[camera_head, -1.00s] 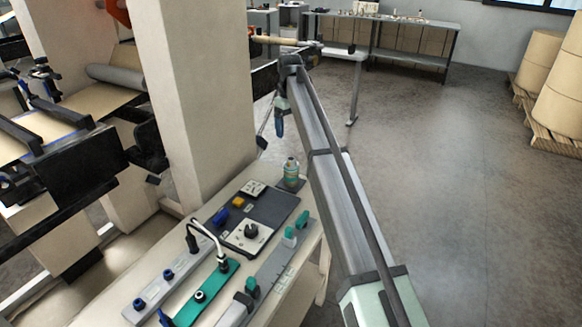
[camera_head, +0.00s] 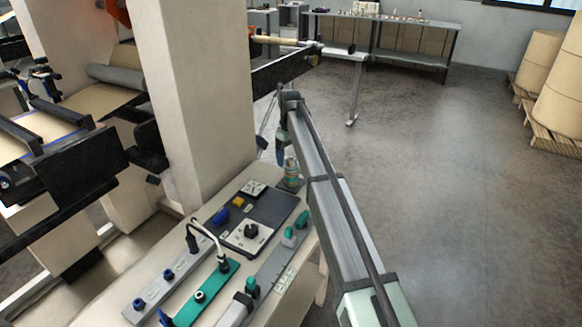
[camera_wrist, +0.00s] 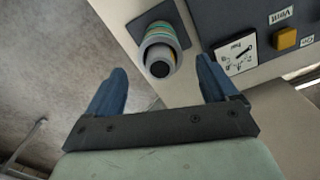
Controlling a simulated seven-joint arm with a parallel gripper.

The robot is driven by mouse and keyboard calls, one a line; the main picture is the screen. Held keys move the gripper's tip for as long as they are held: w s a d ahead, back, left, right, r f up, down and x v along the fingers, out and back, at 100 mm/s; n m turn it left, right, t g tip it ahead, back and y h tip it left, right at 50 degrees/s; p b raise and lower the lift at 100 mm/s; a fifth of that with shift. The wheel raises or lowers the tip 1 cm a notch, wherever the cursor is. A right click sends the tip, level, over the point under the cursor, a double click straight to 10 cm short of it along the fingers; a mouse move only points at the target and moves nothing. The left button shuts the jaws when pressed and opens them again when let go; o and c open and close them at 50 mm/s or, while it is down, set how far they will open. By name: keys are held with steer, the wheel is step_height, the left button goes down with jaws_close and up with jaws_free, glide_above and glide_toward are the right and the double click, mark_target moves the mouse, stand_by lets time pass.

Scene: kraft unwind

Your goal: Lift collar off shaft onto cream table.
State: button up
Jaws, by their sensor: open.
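A short upright stack (camera_head: 292,174) with teal and tan bands stands on a dark square base at the far end of the cream table (camera_head: 103,311). In the wrist view the stack (camera_wrist: 158,50) shows a grey ring around a dark centre at its top; I cannot tell collar from shaft for sure. My gripper (camera_head: 281,152) is open and points down, close to the stack, and partly hides it in the head view. In the wrist view its two blue fingers (camera_wrist: 163,72) are apart and empty, with the stack top ahead between their tips.
A dark control panel (camera_head: 280,205) with a yellow button and dial plates lies beside the stack. A green strip (camera_head: 212,290) and grey strips with plugs cover the nearer tabletop. A thick cream column (camera_head: 195,95) rises at the left. Open floor (camera_head: 450,170) lies right.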

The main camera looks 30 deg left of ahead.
steer(key=shift+s+f, duration=0.1)
steer(key=shift+f, duration=1.25)
steer(key=c, duration=1.1)
